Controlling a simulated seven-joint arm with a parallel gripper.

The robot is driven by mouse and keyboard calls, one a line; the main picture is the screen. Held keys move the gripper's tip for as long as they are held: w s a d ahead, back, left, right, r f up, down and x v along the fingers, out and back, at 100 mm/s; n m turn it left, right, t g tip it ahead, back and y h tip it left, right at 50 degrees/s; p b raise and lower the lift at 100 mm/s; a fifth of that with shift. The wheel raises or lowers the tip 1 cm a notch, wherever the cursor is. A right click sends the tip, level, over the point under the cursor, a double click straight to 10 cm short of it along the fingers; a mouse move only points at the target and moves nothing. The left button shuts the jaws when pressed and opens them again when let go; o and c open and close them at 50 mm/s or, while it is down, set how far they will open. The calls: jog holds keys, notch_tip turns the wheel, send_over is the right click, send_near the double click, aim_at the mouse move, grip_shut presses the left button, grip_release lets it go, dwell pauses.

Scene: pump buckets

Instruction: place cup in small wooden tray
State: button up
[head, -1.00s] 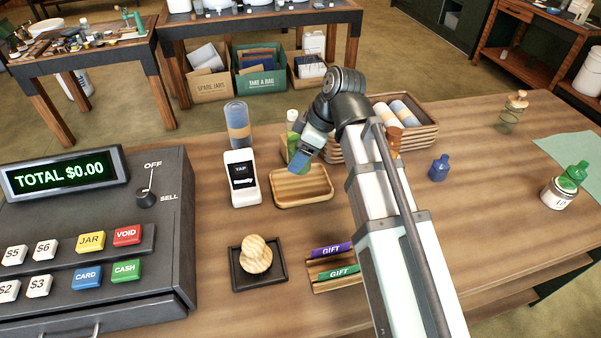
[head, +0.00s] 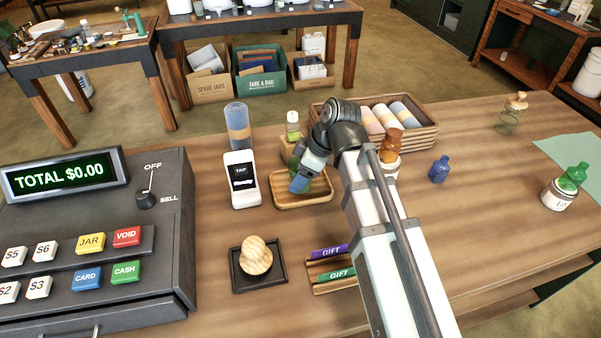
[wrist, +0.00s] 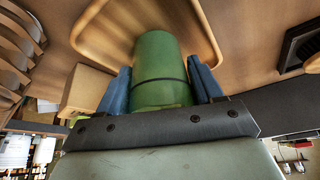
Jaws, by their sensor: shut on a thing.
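My gripper (head: 300,184) is over the small wooden tray (head: 284,203) in the head view, its blue fingers low near the tray. In the wrist view my gripper (wrist: 158,72) is shut on a green cup (wrist: 158,62), a cylinder with a dark band. The tray (wrist: 90,40) spreads behind the cup there. In the head view the cup is mostly hidden by my fingers. I cannot tell whether its base touches the tray floor.
A card reader (head: 241,180) stands left of the tray. A small green bottle (head: 292,127) stands behind it. A crate of rolled cloths (head: 425,140) and an amber bottle (head: 391,140) are to the right. A black dish (head: 240,279) and gift card holder (head: 325,284) are in front.

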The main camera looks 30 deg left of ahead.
jog(key=shift+f, duration=0.1)
jog(key=o, duration=1)
jog(key=v, duration=1.2)
